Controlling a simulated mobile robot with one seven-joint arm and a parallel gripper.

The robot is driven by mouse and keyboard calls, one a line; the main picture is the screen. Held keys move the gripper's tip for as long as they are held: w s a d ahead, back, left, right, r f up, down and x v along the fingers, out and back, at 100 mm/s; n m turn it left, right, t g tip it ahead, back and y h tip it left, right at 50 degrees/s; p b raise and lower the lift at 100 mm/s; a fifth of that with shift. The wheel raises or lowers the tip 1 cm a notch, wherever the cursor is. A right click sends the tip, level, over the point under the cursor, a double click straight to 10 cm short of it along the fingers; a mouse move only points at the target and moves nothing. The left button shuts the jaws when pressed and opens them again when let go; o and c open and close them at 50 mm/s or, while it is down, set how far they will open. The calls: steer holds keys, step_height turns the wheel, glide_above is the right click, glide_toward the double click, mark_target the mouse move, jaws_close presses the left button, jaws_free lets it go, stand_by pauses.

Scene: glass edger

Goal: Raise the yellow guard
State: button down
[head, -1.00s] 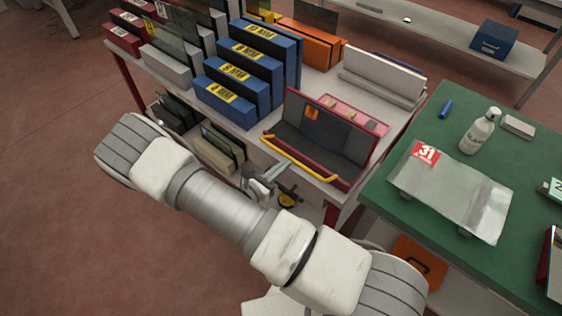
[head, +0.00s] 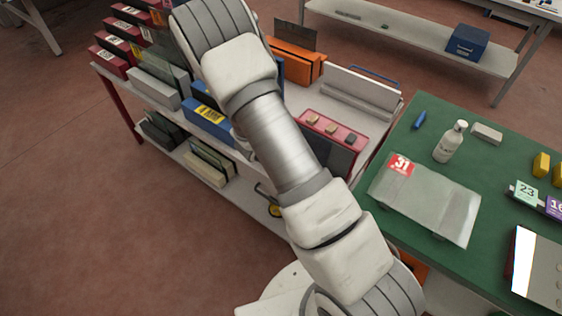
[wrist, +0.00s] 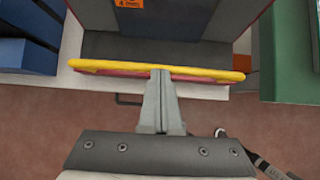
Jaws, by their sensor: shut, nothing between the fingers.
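The yellow guard (wrist: 210,73) is a long bar across the front of the red-edged grey machine, and it runs nearly level in the wrist view. The machine (head: 347,136) shows in part in the head view. There my arm hides the guard and my gripper. In the wrist view my gripper (wrist: 160,75) is shut and empty. Its fingertips are at the middle of the bar and overlap its near edge. I cannot tell whether they touch it. The machine's dark panel (wrist: 200,20) with an orange label (wrist: 129,3) lies beyond the bar.
Blue boxes (wrist: 25,55) stand to the machine's left. The green table (head: 405,132) is close on its right, with a bottle (head: 451,142) and a plastic-covered sheet (head: 425,198). Orange (head: 297,62) and white (head: 362,88) holders stand behind. Open floor lies in front.

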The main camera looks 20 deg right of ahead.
steer(key=shift+w+d+r, duration=0.1)
steer(key=shift+w+d, duration=0.2)
steer(key=shift+d, duration=0.1)
stand_by(0.5)
